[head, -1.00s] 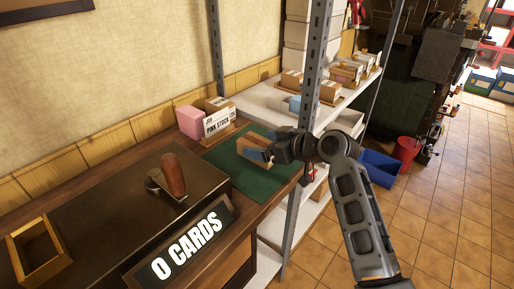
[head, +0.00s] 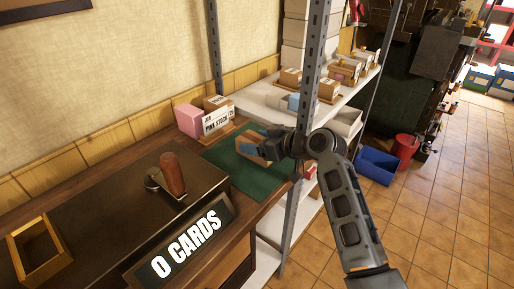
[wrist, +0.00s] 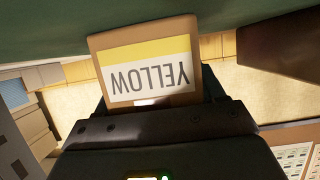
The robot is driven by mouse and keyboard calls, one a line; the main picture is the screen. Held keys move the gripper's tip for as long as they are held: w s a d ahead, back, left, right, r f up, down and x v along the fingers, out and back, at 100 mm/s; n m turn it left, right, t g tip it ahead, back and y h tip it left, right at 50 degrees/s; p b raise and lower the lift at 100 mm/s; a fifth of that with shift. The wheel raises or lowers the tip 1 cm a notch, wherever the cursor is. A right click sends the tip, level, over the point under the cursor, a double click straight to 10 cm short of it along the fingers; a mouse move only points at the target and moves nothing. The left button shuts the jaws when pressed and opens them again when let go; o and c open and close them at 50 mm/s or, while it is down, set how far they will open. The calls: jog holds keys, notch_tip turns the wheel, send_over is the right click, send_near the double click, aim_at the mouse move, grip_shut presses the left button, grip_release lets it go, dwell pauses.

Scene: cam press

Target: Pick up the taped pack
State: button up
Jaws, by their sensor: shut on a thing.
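The taped pack is a brown, box-like pack (head: 252,155) at the green mat (head: 262,184) in the head view. In the wrist view the pack (wrist: 149,94) shows a white label with a yellow band and the word YELLOW upside down. My gripper (head: 266,150) reaches in from the right and is shut on the pack. In the wrist view the dark jaws (wrist: 150,110) flank it. I cannot tell whether the pack touches the mat. Its far side is hidden.
A pink pack (head: 189,120) and a box labelled PINK STOCK (head: 217,120) stand behind the mat. A grey shelf post (head: 311,80) rises close to my arm.

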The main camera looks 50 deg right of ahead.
jog(key=shift+c, duration=1.2)
jog(key=shift+r, duration=0.1)
